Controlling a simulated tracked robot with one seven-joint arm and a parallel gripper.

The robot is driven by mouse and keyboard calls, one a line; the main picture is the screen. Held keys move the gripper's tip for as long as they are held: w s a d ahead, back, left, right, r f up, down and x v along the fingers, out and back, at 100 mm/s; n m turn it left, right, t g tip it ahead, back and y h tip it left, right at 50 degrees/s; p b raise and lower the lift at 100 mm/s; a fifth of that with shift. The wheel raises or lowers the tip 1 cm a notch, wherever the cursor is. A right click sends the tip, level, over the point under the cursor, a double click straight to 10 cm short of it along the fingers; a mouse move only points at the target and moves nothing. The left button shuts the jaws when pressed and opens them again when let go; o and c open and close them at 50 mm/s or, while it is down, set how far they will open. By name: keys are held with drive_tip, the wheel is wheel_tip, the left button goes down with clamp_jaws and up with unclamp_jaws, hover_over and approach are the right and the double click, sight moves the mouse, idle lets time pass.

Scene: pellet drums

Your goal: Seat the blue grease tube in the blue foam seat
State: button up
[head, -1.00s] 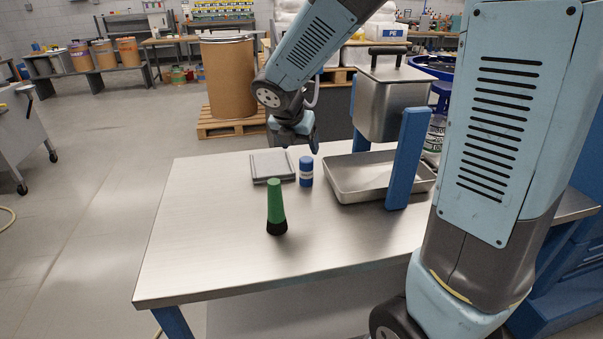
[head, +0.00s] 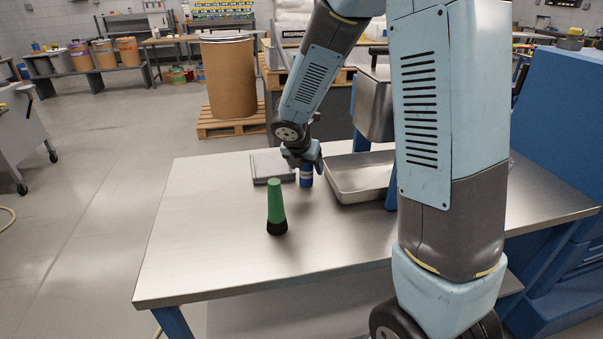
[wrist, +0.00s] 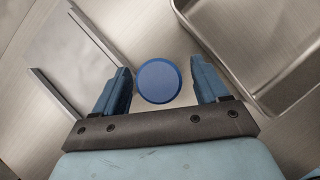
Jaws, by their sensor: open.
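The blue grease tube (head: 306,177) stands upright on the steel table, with a pale band round it, between a grey flat fixture and a metal tray. In the wrist view its round blue top (wrist: 159,81) lies between the two fingers. My gripper (head: 304,160) is open above and around the tube's upper part; it also shows in the wrist view (wrist: 162,88) with a gap on each side of the tube. The gripper hides the tube's top in the head view. I cannot make out a blue foam seat in either view.
A green tapered object with a black base (head: 277,207) stands in front of the tube. The grey fixture (head: 268,168) is left of the tube, the shallow metal tray (head: 362,181) right. The table's left front (head: 200,240) is clear.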

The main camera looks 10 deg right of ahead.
drive_tip(key=shift+w+f, duration=0.2)
drive_tip(key=shift+f, duration=0.15)
drive_tip(key=shift+d, duration=0.1)
drive_tip(key=c, duration=1.2)
drive_tip(key=shift+c, duration=0.2)
drive_tip(key=shift+r, duration=0.15)
